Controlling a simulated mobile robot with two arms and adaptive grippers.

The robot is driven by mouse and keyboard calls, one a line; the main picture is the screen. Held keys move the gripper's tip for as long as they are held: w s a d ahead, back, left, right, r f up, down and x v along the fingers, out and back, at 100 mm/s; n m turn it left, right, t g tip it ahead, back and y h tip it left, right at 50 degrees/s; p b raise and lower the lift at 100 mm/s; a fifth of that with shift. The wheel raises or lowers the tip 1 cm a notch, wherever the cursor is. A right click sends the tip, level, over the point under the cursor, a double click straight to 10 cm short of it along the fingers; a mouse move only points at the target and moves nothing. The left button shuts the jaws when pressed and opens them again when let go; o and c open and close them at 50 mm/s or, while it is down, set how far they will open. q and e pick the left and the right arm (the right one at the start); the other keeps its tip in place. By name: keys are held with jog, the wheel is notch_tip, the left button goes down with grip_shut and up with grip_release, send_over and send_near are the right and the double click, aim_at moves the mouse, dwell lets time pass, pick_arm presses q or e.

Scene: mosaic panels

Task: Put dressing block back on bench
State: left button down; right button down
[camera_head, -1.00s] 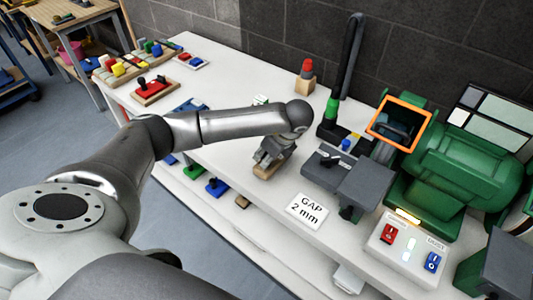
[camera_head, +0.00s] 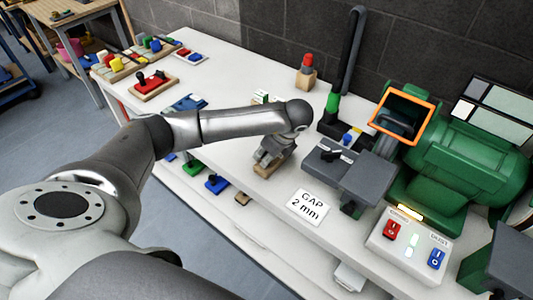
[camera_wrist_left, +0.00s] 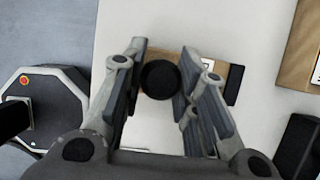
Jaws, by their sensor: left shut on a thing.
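The dressing block (camera_head: 262,171) is a light wooden block on or just above the white bench top (camera_head: 232,155), left of the grey grinder rest. My left gripper (camera_head: 270,155) is directly over it, pointing down. In the left wrist view the gripper (camera_wrist_left: 161,76) has its fingers either side of a round black knob (camera_wrist_left: 160,79) and is shut on it. The wooden body (camera_wrist_left: 207,75) shows behind the fingers, partly hidden by them. I cannot tell whether the block touches the bench. My right gripper is in neither view.
A "GAP 2 mm" card (camera_head: 309,206) lies in front of the grey rest (camera_head: 348,172). The green grinder (camera_head: 450,155) and its switch box (camera_head: 410,238) fill the right side. A red-topped wooden block (camera_head: 306,72) stands near the wall. Clear bench lies left of the gripper.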

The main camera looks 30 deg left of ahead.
pick_arm(q)
jog(key=c, duration=1.1)
grip_release()
jog(key=shift+o, duration=0.2)
jog(key=v, duration=1.2)
